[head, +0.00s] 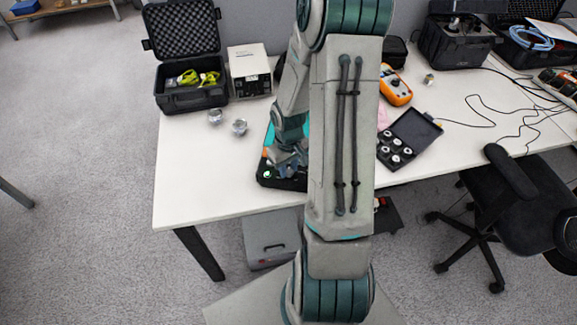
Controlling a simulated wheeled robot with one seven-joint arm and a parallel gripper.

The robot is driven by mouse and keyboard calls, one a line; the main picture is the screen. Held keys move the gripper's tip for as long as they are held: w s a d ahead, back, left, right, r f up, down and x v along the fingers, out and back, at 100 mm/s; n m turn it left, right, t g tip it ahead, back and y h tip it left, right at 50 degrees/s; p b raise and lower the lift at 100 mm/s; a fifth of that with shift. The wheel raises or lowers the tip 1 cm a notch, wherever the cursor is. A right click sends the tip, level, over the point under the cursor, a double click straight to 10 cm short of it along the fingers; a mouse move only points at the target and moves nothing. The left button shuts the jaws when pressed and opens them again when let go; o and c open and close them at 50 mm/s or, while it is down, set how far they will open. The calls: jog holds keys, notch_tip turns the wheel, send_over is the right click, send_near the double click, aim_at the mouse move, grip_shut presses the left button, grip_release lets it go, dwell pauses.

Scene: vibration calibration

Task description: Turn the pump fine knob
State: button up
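A low black case or device (268,178) with orange and teal parts sits at the front edge of the white table, partly behind my arm. My gripper (288,165) is low over it, pointing down, at or just above its surface. The fingertips are small and blend with the dark parts below, so I cannot tell whether they are open or touching anything. I cannot make out a pump fine knob; it may be hidden by my gripper or arm. A small pale round part (268,174) shows at the case's left edge.
On the table (190,190) stand an open black case (190,98) with yellow-green items, a white box instrument (249,72), two small metal parts (240,127), an orange meter (395,87) and an open box of round pieces (409,140). A black chair (515,205) stands right.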

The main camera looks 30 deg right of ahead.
jog(key=shift+m, duration=0.3)
jog(key=m+b, duration=0.3)
jog(key=m, duration=0.1)
jog(key=shift+f, duration=0.1)
jog(key=m+b, duration=0.2)
jog(key=m, duration=0.9)
jog(key=shift+r+p, duration=0.2)
jog(key=shift+p, duration=0.2)
jog(key=m+p, duration=0.2)
jog(key=m, duration=0.3)
jog(key=shift+m, duration=0.3)
jog(key=o, duration=1)
